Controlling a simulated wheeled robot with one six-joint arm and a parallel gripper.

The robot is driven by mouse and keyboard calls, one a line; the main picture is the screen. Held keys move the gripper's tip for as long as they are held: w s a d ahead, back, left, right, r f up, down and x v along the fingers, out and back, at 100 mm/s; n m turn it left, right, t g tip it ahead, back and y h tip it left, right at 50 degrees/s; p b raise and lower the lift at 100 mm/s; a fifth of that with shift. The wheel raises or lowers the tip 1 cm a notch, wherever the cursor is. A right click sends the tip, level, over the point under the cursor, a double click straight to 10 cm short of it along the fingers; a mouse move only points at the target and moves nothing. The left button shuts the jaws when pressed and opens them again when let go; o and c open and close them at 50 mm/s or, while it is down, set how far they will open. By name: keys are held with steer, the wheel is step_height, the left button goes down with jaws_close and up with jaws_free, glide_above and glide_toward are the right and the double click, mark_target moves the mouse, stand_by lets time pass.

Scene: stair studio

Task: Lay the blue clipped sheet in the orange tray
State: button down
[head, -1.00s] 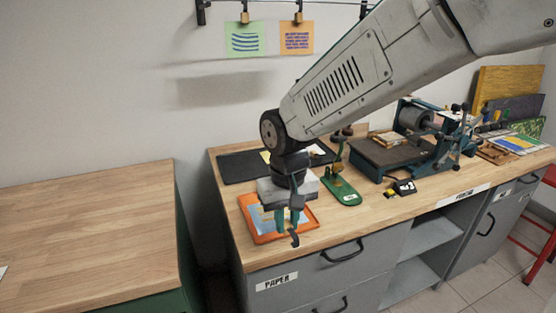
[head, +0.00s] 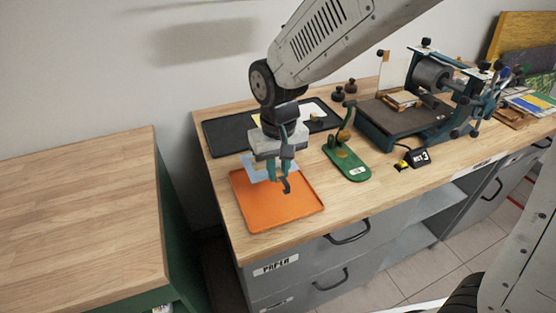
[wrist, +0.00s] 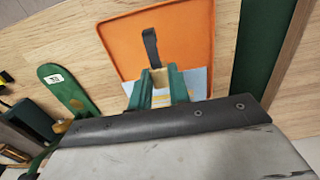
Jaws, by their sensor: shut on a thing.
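The orange tray (head: 272,208) lies on the worktop near its front left corner, and its floor is largely bare. It also fills the upper middle of the wrist view (wrist: 192,38). My gripper (head: 279,178) is over the back part of the tray, pointing down. It is shut on the brass-coloured clip (wrist: 166,77) of the blue clipped sheet (head: 256,172). The light blue sheet shows behind the fingers, overlapping the tray's back edge; it also shows in the wrist view (wrist: 197,82). My fingers hide part of it. Whether it touches the tray I cannot tell.
A black tray (head: 226,136) with pale and yellow pieces lies behind. A green stand (head: 348,162) is close on the right, then a small black-and-yellow device (head: 412,159) and a printing press (head: 400,120). A separate wooden bench (head: 80,215) stands left, across a gap.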

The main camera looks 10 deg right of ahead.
mark_target(279, 201)
steer(key=shift+f, duration=3.5)
steer(key=shift+s+d, duration=0.1)
steer(key=shift+s, duration=0.1)
steer(key=shift+f, duration=0.15)
steer(key=c, duration=1.2)
jaws_free()
steer(key=shift+c, duration=0.2)
steer(key=shift+r, duration=4.05)
